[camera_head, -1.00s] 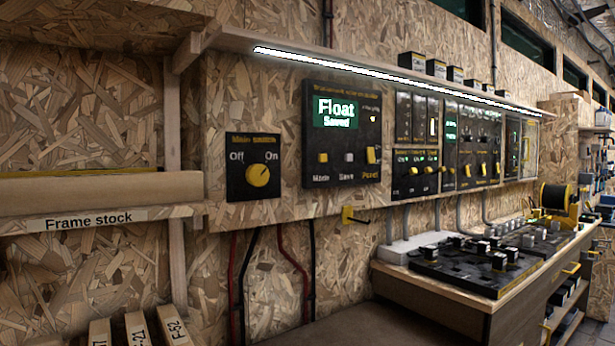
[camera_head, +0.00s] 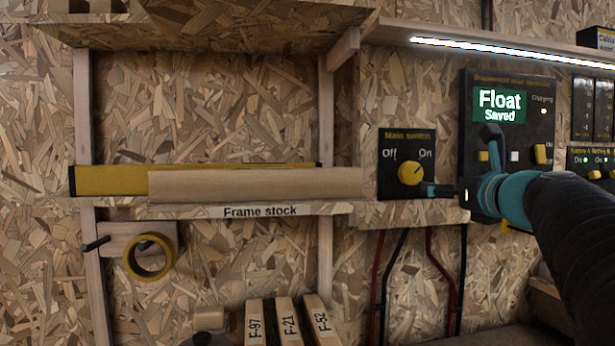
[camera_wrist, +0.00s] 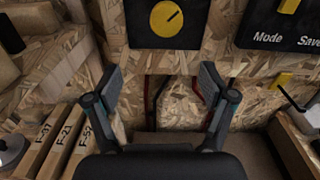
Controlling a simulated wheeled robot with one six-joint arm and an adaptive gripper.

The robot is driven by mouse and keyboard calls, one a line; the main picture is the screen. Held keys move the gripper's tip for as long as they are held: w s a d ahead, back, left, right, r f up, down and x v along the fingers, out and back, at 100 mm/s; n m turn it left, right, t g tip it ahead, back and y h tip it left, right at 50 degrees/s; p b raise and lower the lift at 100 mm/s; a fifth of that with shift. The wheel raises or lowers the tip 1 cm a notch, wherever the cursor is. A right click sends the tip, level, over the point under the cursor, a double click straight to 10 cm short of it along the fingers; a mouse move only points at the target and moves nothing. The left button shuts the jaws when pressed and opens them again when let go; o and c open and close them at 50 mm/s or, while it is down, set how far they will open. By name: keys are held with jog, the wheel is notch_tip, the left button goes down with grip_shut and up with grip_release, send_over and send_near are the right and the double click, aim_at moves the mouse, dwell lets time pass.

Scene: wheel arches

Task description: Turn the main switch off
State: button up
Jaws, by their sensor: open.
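The main switch is a black panel (camera_head: 392,150) marked "Off" at left and "On" at right. Its round yellow knob (camera_head: 410,173) has a dark pointer line aimed up and right, towards "On". In the wrist view the knob (camera_wrist: 167,18) is at the top, beyond the fingertips. My gripper (camera_wrist: 161,80) is open and empty, with its two fingers spread below the switch panel in that picture. In the head view my arm reaches in from the right, and a dark end part lies by the panel's lower right corner. Touching cannot be told.
The black "Float Saved" display panel (camera_head: 506,112) is right of the switch, partly behind my arm. A frame stock shelf (camera_head: 290,209) with a wooden beam (camera_head: 250,184) is at left. Below hang red and black cables (camera_head: 436,270) and a tape roll (camera_head: 150,258). Labelled boards (camera_head: 288,322) stand lower.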

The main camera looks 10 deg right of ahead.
aim_at(414, 175)
jog(key=shift+m, duration=0.4)
jog(key=w, duration=0.4)
jog(key=w+p, duration=0.1)
jog(key=w, duration=0.4)
jog(key=w+r, duration=0.1)
jog(key=w, duration=0.3)
jog(key=shift+w+d, duration=0.15)
jog(key=shift+w, duration=0.25)
jog(key=c, duration=1.2)
